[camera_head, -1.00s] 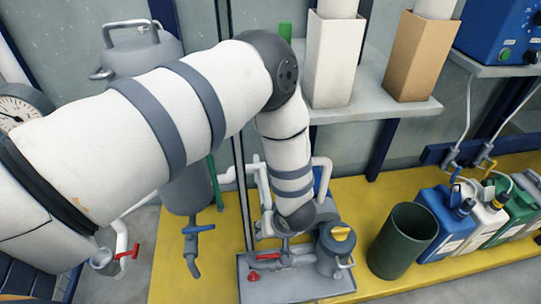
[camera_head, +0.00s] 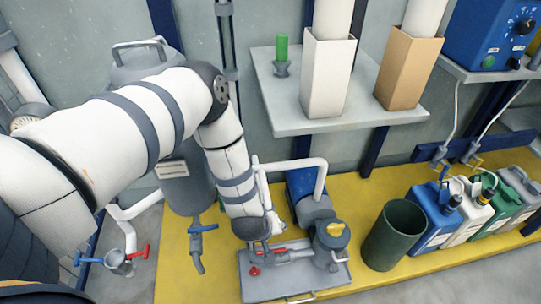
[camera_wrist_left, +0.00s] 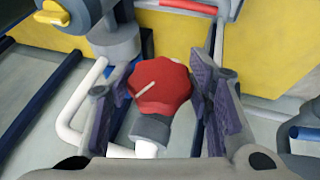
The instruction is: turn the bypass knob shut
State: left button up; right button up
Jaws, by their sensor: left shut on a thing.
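A red lobed knob (camera_wrist_left: 160,90) with a white pointer line sits on a grey stem on white pipework in the left wrist view. In the head view the red knob (camera_head: 254,271) shows small on the metal tray (camera_head: 300,279), partly hidden by my gripper. My left gripper (camera_wrist_left: 152,98) is shut on this knob, one purple-padded finger on each side. In the head view my left gripper (camera_head: 260,251) points down at the tray's left part. The knob carries no readable label. My right gripper is in neither view.
Beside the gripper stand a grey filter housing (camera_head: 331,250) with a yellow knob (camera_head: 334,229) and a red lever (camera_head: 279,250). A blue-handled tap (camera_head: 203,228) is to the left. A dark green bin (camera_head: 395,235) and several canisters stand right. A shelf (camera_head: 290,90) overhangs behind.

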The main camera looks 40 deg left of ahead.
pick_arm(q)
jog(key=o, duration=1.2)
jog(key=shift+c, duration=0.2)
jog(key=v, duration=1.2)
